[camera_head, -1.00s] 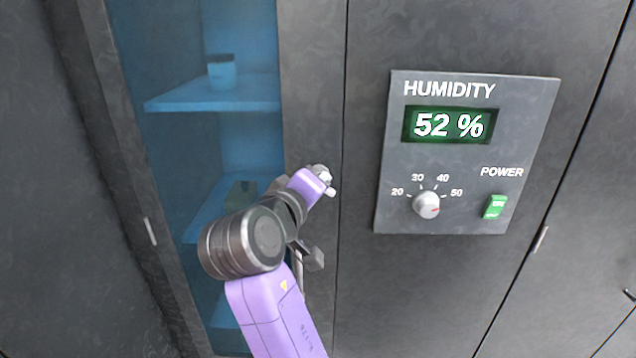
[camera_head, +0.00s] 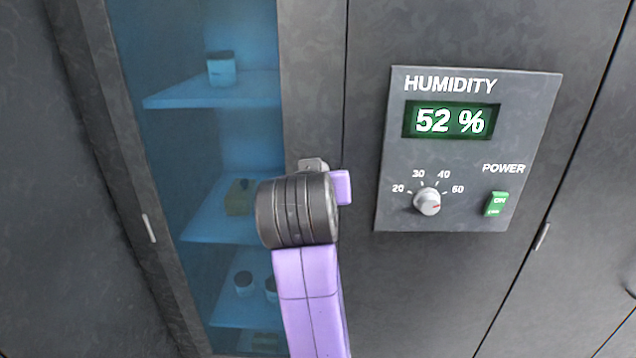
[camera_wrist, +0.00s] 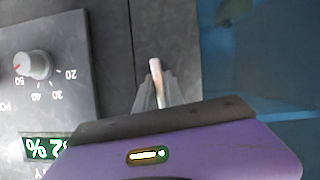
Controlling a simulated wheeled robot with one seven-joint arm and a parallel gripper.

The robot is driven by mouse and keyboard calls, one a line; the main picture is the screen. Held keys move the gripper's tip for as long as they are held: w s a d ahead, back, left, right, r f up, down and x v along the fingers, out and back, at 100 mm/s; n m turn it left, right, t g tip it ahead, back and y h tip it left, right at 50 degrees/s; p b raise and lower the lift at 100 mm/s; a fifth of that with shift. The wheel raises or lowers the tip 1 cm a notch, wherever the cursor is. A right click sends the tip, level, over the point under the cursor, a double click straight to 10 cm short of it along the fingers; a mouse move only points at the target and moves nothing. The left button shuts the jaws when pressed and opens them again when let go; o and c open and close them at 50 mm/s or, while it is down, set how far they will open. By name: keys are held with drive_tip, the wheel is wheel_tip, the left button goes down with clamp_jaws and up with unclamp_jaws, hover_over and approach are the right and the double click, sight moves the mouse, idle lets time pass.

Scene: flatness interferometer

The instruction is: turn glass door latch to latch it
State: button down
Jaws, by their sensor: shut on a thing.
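The glass door (camera_head: 160,50), blue glass in a dark frame, stands closed on the left of the head view; its glass also shows at the right of the wrist view (camera_wrist: 265,70). In the wrist view the latch, a slim pale lever (camera_wrist: 155,68), lies against the dark frame beside the glass. My gripper (camera_wrist: 158,88) is shut on the latch lever, whose pale end shows beyond the fingers. This view is upside down, so the lever seems to point roughly downward. In the head view my arm hides the fingers and the latch.
The humidity panel (camera_head: 460,165) is right of my arm, with a 52 % display (camera_head: 450,121), a knob (camera_head: 427,201) and a green power switch (camera_head: 496,204). Several small items stand on shelves (camera_head: 215,96) behind the glass. The dark cabinet front around the panel is clear.

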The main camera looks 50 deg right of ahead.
drive_tip(key=shift+m, duration=0.4)
idle(0.3)
drive_tip(key=c, duration=1.5)
unclamp_jaws()
drive_tip(key=shift+o, duration=0.2)
drive_tip(key=v, duration=0.7)
drive_tip(key=shift+s+a+r, duration=0.15)
drive_tip(key=shift+s+a, duration=0.1)
drive_tip(key=shift+s, duration=0.1)
